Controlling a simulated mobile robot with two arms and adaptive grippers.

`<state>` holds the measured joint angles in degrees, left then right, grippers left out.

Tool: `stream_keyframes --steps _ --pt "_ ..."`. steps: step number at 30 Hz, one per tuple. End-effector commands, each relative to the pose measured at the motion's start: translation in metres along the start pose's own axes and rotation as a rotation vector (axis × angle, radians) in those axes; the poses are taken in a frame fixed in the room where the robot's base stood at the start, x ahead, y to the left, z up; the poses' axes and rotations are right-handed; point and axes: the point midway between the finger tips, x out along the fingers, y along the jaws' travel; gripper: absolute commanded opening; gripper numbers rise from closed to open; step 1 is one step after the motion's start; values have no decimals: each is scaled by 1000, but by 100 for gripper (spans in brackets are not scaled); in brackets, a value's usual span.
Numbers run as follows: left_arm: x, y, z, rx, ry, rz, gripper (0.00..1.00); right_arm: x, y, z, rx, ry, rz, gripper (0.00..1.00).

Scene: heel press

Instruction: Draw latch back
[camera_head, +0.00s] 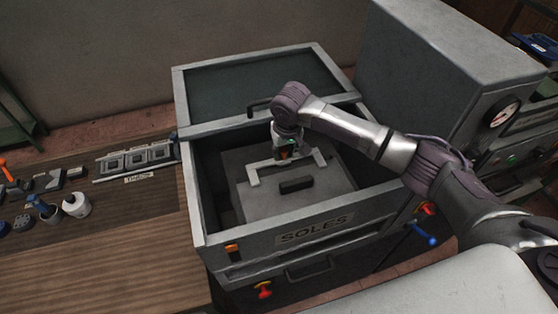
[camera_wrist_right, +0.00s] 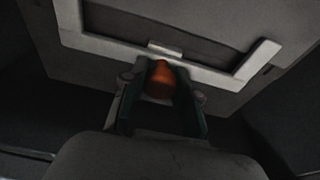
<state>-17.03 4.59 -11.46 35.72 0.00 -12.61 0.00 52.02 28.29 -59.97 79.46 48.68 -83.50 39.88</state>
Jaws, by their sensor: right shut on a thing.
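The orange latch knob (camera_wrist_right: 160,82) sits between the two dark fingers of my right gripper (camera_wrist_right: 158,95), which is shut on it. In the head view my right gripper (camera_head: 286,153) points down into the open grey box, with a bit of orange showing at its tips. A pale U-shaped bracket (camera_head: 254,176) lies flat on the inner panel (camera_head: 250,205) around the gripper; it also shows in the wrist view (camera_wrist_right: 262,58). The fingers hide part of the latch, and I cannot tell how far it is drawn. My left gripper is not in view.
The box (camera_head: 205,195) bears a SOLES label and has walls close around my right gripper. A dark bar (camera_head: 296,185) lies on the inner panel. A dark cover (camera_head: 255,85) with a handle is behind. A grey machine (camera_head: 430,60) stands right; a bench (camera_head: 110,255) with tools left.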

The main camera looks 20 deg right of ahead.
Motion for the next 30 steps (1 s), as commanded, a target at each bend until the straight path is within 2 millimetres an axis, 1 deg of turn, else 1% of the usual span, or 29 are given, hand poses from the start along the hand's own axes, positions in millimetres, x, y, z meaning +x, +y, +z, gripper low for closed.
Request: stream_keyframes --steps 13,26,27,29,30 --pt "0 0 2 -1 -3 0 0 0 0 -2 0 1 0 4" --pt "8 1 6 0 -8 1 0 6 0 -29 1 2 -1 4" --pt "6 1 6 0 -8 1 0 5 0 -28 0 2 -1 36" --pt "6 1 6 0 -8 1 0 5 0 -28 0 2 0 46" --pt "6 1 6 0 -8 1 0 5 0 -28 0 1 0 53"
